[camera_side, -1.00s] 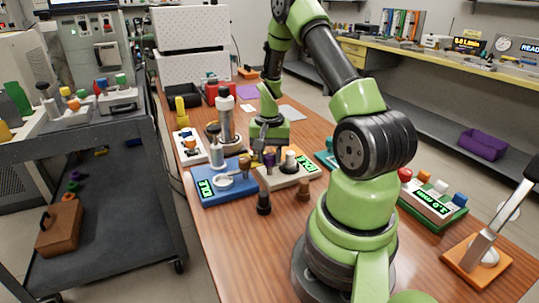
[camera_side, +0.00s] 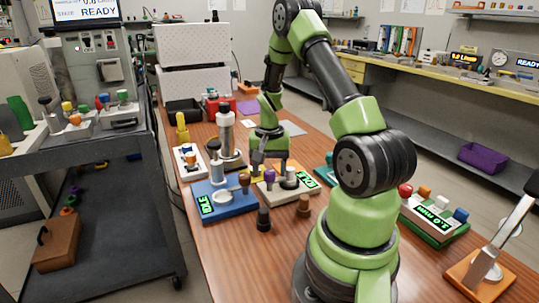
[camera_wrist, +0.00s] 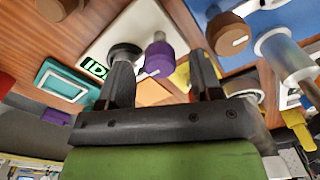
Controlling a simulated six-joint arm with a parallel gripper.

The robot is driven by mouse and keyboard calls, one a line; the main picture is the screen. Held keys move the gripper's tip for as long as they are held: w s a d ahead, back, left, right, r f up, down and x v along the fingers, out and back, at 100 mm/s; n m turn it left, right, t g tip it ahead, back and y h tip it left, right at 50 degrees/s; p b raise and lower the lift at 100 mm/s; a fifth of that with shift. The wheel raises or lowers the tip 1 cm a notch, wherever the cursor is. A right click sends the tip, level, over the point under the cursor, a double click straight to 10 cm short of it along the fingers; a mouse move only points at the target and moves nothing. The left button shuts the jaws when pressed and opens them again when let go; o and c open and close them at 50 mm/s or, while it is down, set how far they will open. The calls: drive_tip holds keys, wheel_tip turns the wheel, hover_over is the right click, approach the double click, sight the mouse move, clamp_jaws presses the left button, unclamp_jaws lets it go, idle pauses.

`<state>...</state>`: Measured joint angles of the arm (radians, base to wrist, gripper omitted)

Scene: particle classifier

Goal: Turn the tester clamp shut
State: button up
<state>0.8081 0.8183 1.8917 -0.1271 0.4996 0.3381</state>
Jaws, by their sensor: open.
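A pale tester board (camera_side: 268,195) with a green IDLE display (camera_side: 305,179) lies on the wooden table. A purple knob (camera_side: 269,174) stands on it beside a dark round part with a light top (camera_side: 290,178). I cannot tell for sure which part is the clamp. My gripper (camera_side: 269,160) is over this board. In the wrist view, my gripper (camera_wrist: 164,65) is open, with the purple knob (camera_wrist: 158,58) showing between its fingers. The left finger partly hides the dark round part (camera_wrist: 124,53). Contact with the knob cannot be told.
A blue board (camera_side: 235,207) with a brown knob (camera_side: 244,180) and a white dish lies close on the left. A dark peg (camera_side: 263,219) and a brown peg (camera_side: 303,206) stand in front. A tall metal cylinder (camera_side: 226,135) stands behind.

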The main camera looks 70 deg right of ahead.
sight(268, 172)
wheel_tip(268, 172, up, 8)
drive_tip(key=shift+r, duration=0.4)
drive_tip(key=w+a+r+n+t, duration=0.2)
drive_tip(key=a+r, duration=0.5)
drive_tip(key=s+a+r+n+t+y, duration=0.1)
drive_tip(key=s+a+r+n, duration=0.3)
drive_tip(key=a, duration=0.5)
drive_tip(key=s+a+r+n+t+y, duration=0.1)
drive_tip(key=s+a+r+n+t, duration=0.3)
drive_tip(key=a, duration=0.5)
drive_tip(key=shift+s+r+n, duration=0.2)
drive_tip(key=shift+s+n, duration=0.1)
drive_tip(key=shift+s, duration=0.3)
drive_tip(key=shift+a, duration=0.1)
